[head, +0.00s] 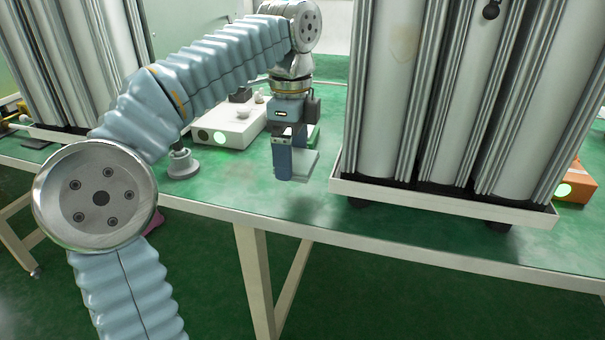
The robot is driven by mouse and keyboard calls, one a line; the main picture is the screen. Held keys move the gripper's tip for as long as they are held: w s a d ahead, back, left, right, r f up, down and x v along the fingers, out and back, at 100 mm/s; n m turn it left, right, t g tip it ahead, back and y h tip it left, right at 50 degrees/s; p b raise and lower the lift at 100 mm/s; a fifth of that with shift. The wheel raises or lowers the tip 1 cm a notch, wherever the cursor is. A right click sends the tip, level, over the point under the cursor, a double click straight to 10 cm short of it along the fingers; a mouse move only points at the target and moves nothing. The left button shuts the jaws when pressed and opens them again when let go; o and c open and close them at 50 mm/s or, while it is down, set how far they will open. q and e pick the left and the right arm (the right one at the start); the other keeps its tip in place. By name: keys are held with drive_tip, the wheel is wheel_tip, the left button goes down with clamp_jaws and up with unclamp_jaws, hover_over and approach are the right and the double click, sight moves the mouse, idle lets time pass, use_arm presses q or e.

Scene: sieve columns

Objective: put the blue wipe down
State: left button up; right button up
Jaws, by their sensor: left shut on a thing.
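My left gripper (292,160) points down over the green table top, in the middle of the head view. It is shut on a thin, flat, pale blue-grey piece, which I take for the blue wipe (306,166). The wipe sticks out to the right of the fingers, just above or at the table surface; I cannot tell whether it touches. Part of it is hidden by the fingers. My right gripper is not in view.
A rack of tall grey columns in a white tray (440,202) stands close to the right of the gripper. A white box (225,128) with a green light lies behind left. A grey round-based stand (182,165) is at left. An orange box (578,185) is far right. The table's front edge is near.

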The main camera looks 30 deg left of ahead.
sight(300, 153)
use_arm(q)
drive_tip(key=w+f, duration=0.2)
drive_tip(key=f, duration=0.1)
drive_tip(key=shift+w+d, duration=0.15)
drive_tip(key=shift+w+f+b, duration=0.2)
drive_tip(key=shift+f+b, duration=0.1)
drive_tip(key=shift+f, duration=0.3)
drive_tip(key=shift+w+f+b, duration=0.2)
drive_tip(key=shift+f+b, duration=0.05)
drive_tip(key=shift+f, duration=0.35)
drive_tip(key=shift+f+p, duration=0.2)
drive_tip(key=shift+p, duration=0.15)
drive_tip(key=shift+d+f, duration=0.1)
drive_tip(key=shift+f, duration=0.15)
